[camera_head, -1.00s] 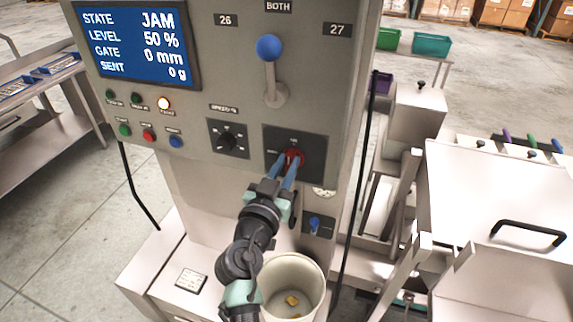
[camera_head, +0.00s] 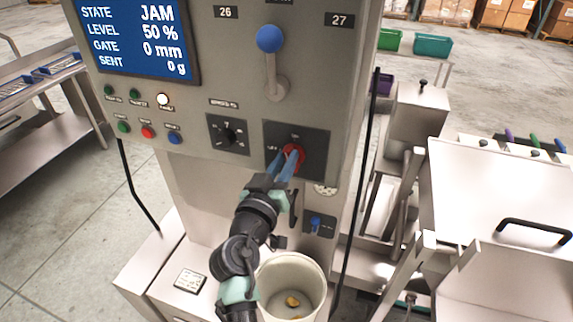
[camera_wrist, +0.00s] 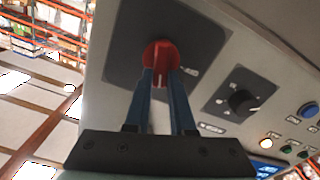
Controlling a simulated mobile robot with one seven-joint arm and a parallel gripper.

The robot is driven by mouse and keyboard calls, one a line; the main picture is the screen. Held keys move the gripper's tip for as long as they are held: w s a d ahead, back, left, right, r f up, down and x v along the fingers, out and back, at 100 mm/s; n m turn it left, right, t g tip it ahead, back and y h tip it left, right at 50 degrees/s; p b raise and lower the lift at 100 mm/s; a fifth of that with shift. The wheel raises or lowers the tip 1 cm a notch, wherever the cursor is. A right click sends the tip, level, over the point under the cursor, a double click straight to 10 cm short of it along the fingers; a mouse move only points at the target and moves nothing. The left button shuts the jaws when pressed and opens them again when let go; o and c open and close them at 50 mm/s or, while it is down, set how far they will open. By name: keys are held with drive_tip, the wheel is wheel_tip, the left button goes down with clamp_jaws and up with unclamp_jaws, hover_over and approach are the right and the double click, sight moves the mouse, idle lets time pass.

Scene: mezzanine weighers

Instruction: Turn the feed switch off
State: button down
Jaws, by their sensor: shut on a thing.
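The feed switch is a red rotary knob (camera_head: 294,152) on a dark square plate (camera_head: 313,145) low on the right of the grey panel. In the wrist view the red knob (camera_wrist: 161,62) sits between the tips of my two blue fingers, with a pale mark on its lower face. My gripper (camera_head: 286,161) is shut on the knob. The fingers hide part of it in the head view. The small labels around it are too blurred to read surely.
A black dial (camera_head: 228,134) and several buttons are left of the switch. A blue-knobbed lever (camera_head: 270,40) stands above. The screen (camera_head: 135,38) reads JAM. A white bucket (camera_head: 291,283) is below, and a small blue switch (camera_head: 316,222) sits just above it.

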drive_tip(key=n, duration=0.2)
drive_tip(key=n+b, duration=0.1)
drive_tip(key=shift+a+f+n, duration=0.2)
drive_tip(key=shift+n, duration=0.2)
drive_tip(key=shift+w+a+f+n+p, duration=0.1)
drive_tip(key=shift+f+n, duration=0.05)
drive_tip(key=shift+n, duration=1.55)
drive_tip(key=shift+a+f+n+p, duration=0.1)
drive_tip(key=shift+f+n, duration=0.1)
drive_tip(key=shift+n, duration=1.5)
drive_tip(key=shift+w+a+f+n+p, duration=0.1)
drive_tip(key=shift+f+n, duration=0.05)
drive_tip(key=shift+n, duration=1.55)
drive_tip(key=c, duration=0.8)
unclamp_jaws()
drive_tip(key=shift+s, duration=0.1)
drive_tip(key=shift+o, duration=0.2)
